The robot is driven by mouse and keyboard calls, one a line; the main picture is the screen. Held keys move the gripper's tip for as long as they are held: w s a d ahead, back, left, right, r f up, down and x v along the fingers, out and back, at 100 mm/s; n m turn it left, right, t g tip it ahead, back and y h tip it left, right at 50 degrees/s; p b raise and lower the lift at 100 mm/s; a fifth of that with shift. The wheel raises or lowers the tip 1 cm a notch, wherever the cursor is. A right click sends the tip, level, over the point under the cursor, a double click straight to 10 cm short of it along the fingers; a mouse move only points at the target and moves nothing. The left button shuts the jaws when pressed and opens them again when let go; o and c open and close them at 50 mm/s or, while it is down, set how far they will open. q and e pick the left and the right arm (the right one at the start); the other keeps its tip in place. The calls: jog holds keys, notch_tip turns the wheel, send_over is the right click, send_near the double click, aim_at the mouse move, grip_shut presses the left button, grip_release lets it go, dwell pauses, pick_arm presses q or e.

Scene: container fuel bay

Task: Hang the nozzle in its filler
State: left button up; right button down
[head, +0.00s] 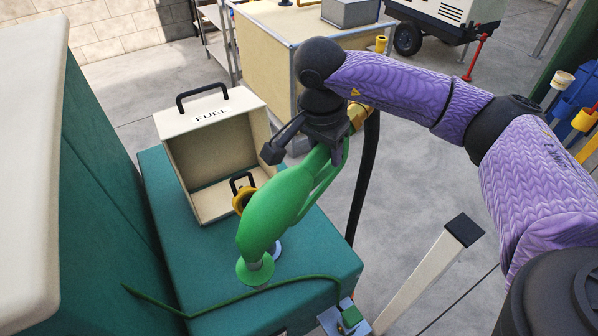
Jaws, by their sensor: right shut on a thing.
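The green nozzle (280,204) hangs tilted from my right gripper (312,143), which is shut on its upper handle end. The nozzle's lower end has a green flared disc (255,270) over the teal housing top. A brass coupling (358,114) joins its upper end to a black hose (365,180) that hangs down. Behind the nozzle, a cream open-fronted box marked FUEL (205,122) stands on the housing. A yellow ring (241,200) with a black handle shows there, partly hidden by the nozzle, and may be the filler. Whether the nozzle touches it I cannot tell. My left gripper is not in view.
The teal housing top (315,255) carries a green cord (220,308) along its front. A taller teal cabinet with a cream lid (30,150) stands at left. A pale post (430,268) rises at lower right. A cream cabinet (270,60) stands behind; grey floor is open between.

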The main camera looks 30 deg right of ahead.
aim_at(352, 129)
pick_arm(q)
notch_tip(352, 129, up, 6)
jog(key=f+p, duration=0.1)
jog(key=p, duration=0.3)
pick_arm(e)
jog(key=d+r+m+g, duration=0.1)
jog(key=d+r+m, duration=0.4)
jog(key=d+m, duration=0.15)
jog(key=shift+m, duration=0.25)
jog(key=f+b, duration=0.4)
jog(key=f, duration=0.1)
jog(key=shift+w+a+f, duration=0.15)
jog(key=shift+w+a, duration=0.1)
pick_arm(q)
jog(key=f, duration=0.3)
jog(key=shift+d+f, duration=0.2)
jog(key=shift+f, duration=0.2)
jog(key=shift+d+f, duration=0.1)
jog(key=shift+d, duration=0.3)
pick_arm(e)
jog(key=shift+f, duration=0.25)
